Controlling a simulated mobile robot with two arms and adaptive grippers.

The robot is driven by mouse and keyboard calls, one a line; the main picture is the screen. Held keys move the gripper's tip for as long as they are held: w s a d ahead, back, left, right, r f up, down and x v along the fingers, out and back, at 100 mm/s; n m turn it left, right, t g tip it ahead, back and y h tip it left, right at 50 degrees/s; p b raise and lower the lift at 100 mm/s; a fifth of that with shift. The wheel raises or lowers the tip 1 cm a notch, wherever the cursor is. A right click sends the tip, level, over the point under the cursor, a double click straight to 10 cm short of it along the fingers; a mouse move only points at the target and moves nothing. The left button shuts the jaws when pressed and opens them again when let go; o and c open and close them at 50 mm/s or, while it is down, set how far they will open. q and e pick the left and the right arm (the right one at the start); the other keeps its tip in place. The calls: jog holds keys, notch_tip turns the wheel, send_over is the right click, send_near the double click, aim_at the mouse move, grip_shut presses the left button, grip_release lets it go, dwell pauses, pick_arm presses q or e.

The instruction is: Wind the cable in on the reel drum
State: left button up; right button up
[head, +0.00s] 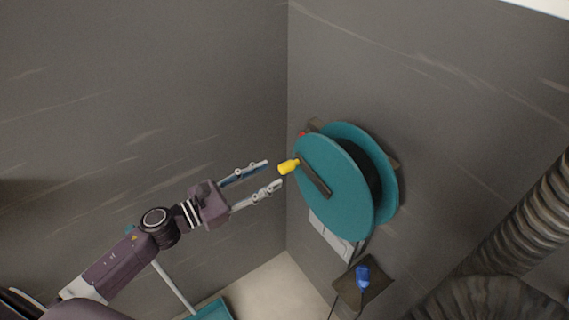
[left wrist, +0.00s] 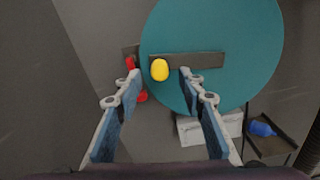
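The teal reel drum (head: 335,190) is mounted on the right-hand wall, with dark cable between its two discs. A dark crank arm (head: 315,178) lies across its front disc and ends in a yellow handle (head: 288,167). My left gripper (head: 273,174) is open, with its fingertips just short of the yellow handle. In the left wrist view the yellow handle (left wrist: 160,70) shows between and beyond the two spread fingers (left wrist: 158,75), and nothing is held. A blue plug (head: 362,277) sits below the drum at a dark bracket. My right gripper is not in view.
A red part (left wrist: 131,63) shows beside the drum's edge. A pale box (left wrist: 210,126) is on the wall below it. A dark bracket (head: 378,290) juts out under the drum. A ribbed hose (head: 530,225) fills the lower right. The left wall is clear.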

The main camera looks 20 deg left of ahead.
aim_at(280, 169)
pick_arm(q)
jog(key=p+x, duration=0.1)
jog(key=x, duration=0.4)
jog(key=shift+r+p, duration=0.15)
jog(key=shift+p, duration=0.25)
jog(key=shift+w+d, duration=0.35)
jog(key=shift+w, duration=0.1)
grip_shut()
